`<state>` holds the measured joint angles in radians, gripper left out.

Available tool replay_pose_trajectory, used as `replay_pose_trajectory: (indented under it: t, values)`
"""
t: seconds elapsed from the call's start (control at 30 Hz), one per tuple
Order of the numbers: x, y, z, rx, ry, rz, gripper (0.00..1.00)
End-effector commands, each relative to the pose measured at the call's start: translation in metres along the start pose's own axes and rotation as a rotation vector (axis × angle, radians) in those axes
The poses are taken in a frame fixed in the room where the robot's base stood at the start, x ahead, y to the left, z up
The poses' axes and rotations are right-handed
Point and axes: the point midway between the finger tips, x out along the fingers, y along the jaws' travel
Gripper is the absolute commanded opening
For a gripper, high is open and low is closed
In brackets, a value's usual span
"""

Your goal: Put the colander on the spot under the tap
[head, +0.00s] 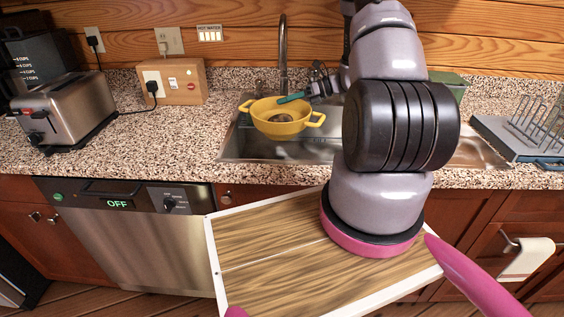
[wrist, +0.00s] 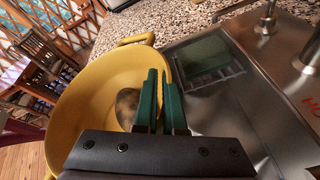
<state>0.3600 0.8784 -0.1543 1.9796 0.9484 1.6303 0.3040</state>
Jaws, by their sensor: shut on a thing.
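The yellow colander (head: 282,129) has two loop handles and is over the left part of the steel sink (head: 232,143), in front of the tap (head: 283,48). My gripper (head: 291,98) has teal fingers and is shut on the colander's back rim. In the wrist view the colander (wrist: 75,105) fills the left, with my gripper's fingers (wrist: 160,95) close together at its rim. A small brownish round thing (head: 281,119) shows inside it; I cannot tell what it is. Whether the colander touches the sink floor is unclear. The spot under the tap is not distinctly visible.
A toaster (head: 66,108) and a wooden socket box (head: 172,82) stand on the speckled counter at left. A dish rack (head: 530,125) is at right. My arm hides the sink's middle. A dishwasher (head: 130,235) is below the counter.

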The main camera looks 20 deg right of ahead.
Motion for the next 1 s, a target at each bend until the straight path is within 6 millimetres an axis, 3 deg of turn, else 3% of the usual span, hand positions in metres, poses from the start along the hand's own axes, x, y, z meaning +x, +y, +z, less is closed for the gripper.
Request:
replay_pose_trajectory:
  t: [0.33,0.7,1.0]
  values:
    - [0.015,-0.020,-0.036,0.004,-0.001,0.001,0.00]
    - [0.045,-0.058,-0.104,0.003,-0.002,0.000,0.00]
    - [0.057,-0.073,-0.133,0.002,-0.002,0.000,0.00]
